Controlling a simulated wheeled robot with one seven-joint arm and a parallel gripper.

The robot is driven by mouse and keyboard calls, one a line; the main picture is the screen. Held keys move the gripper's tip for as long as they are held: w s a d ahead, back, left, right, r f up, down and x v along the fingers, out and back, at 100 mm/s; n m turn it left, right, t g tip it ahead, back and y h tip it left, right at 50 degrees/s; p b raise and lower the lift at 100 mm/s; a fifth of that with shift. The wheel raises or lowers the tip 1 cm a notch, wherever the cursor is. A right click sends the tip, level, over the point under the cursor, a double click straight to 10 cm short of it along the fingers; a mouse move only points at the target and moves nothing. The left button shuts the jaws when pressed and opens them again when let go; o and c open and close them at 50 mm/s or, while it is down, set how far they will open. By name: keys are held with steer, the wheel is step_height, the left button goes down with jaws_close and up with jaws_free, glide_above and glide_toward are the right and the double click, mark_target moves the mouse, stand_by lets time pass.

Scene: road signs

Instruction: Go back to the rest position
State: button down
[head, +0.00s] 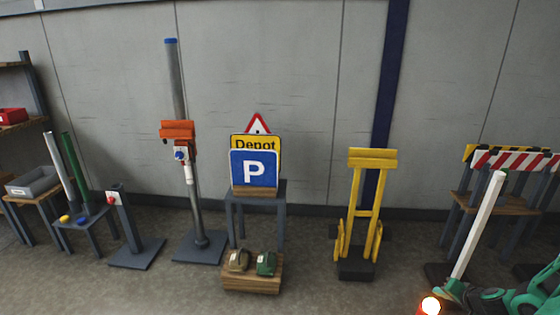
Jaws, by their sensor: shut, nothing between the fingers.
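Teal and dark parts of my arm reach in at the lower right edge. I cannot make out the fingers of my gripper there. A blue parking sign (254,169) stands upright in front of a yellow Depot sign (272,142) and a red-edged triangle sign (257,124). They rest in a wooden holder on a grey stand (236,213). An orange bracket (178,132) is on the tall grey post (176,78) to their left.
A yellow hand truck (365,205) stands right of centre. A white post (477,226) and striped barriers (514,161) are at the right, near my arm. A low wooden box (250,283) is in front of the stand. A lit lamp (430,306) is at the bottom edge.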

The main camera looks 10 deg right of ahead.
steer(key=s+a+r+n+g, duration=0.35)
steer(key=a+r, duration=0.25)
steer(key=r, duration=0.5)
steer(key=s+a+r+n+g, duration=0.2)
steer(key=s+a+r+g, duration=0.15)
steer(key=a+r, duration=0.6)
steer(key=s+a+r+g, duration=0.1)
steer(key=s+a+r, duration=0.3)
steer(key=s+r, duration=0.4)
steer(key=s+a+r+m+g+y, duration=0.1)
steer(key=s+a+r, duration=0.4)
steer(key=s+r, duration=0.3)
steer(key=s, duration=0.2)
steer(key=shift+s+a+r, duration=0.15)
steer(key=shift+s+r, duration=0.1)
steer(key=shift+s, duration=0.15)
steer(key=shift+m, duration=0.25)
